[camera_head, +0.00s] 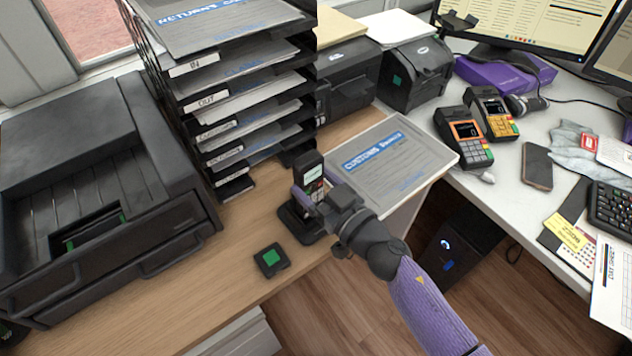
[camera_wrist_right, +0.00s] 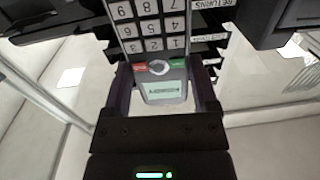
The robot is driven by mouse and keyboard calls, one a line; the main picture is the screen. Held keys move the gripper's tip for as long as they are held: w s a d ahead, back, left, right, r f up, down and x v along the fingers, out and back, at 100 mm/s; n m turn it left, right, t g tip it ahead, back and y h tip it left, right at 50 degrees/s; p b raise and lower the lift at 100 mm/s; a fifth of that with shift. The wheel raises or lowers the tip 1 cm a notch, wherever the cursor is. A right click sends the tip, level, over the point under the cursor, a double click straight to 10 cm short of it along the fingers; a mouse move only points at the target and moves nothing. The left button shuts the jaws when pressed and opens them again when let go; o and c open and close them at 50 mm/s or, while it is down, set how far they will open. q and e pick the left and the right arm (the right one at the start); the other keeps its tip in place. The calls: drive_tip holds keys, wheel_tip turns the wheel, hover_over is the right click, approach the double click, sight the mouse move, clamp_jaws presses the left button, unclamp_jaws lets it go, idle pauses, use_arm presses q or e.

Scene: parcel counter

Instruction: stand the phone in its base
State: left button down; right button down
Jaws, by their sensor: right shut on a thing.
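The phone (camera_head: 310,177) is a dark handset with a light screen and keys. It stands roughly upright in the head view, with its lower end at the black base (camera_head: 290,222) on the wooden counter. Whether it is fully seated in the base cannot be told, as my gripper hides part of the join. My right gripper (camera_head: 310,199) is shut on the phone. In the right wrist view the phone (camera_wrist_right: 153,40) shows its keypad and screen between the two fingers of my right gripper (camera_wrist_right: 163,90). My left gripper is not in view.
A small black block with a green top (camera_head: 270,260) lies in front of the base. A tall paper tray stack (camera_head: 235,165) stands behind, and a large printer (camera_head: 110,190) is at left. A customs folder (camera_head: 415,180) lies to the right. The front counter strip is mostly clear.

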drive_tip(key=shift+f, duration=0.5)
drive_tip(key=shift+c, duration=0.2)
unclamp_jaws()
drive_tip(key=shift+o, duration=0.2)
drive_tip(key=shift+s+d, duration=0.25)
drive_tip(key=shift+s, duration=0.05)
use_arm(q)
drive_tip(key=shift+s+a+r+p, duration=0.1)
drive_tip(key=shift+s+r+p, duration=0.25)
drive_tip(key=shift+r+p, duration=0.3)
use_arm(e)
drive_tip(key=v, duration=0.9)
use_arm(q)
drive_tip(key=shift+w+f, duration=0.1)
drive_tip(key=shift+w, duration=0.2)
